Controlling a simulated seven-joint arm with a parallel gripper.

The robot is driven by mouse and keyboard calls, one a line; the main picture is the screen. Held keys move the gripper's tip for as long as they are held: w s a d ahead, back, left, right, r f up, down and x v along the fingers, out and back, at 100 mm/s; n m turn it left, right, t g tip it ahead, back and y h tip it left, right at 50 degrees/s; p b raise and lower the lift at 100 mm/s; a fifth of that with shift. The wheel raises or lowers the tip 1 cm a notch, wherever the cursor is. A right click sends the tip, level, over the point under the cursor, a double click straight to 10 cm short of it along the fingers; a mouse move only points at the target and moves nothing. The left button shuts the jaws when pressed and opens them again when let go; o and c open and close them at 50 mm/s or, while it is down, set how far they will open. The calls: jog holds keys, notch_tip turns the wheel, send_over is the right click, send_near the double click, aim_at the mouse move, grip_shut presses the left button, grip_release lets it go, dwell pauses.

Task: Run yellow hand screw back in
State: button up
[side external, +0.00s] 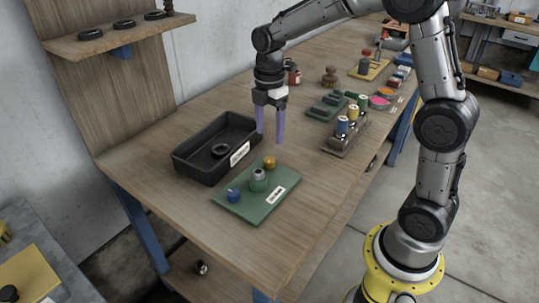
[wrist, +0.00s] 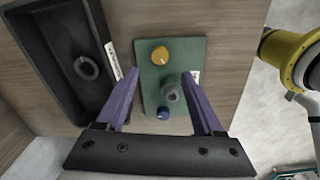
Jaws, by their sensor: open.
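A yellow hand screw (side external: 269,162) stands at the back edge of a green plate (side external: 257,211) on the bench. The yellow screw also shows in the wrist view (wrist: 163,58), at the top of the plate. My gripper (side external: 270,140) is open and empty, pointing down above the bench behind the plate. In the wrist view its purple fingers (wrist: 166,78) are spread apart on either side of the plate. How far the yellow screw is seated cannot be told.
A black tray (side external: 187,163) holding a black ring (side external: 220,151) stands left of the plate. A rack with small bottles (side external: 342,140) and a dark green block (side external: 326,108) stand to the right and behind. Bare bench lies in front of the plate.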

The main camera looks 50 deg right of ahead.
aim_at(269, 159)
notch_tip(269, 159, down, 9)
jog(key=shift+r, duration=0.2)
jog(key=shift+c, duration=0.3)
grip_shut()
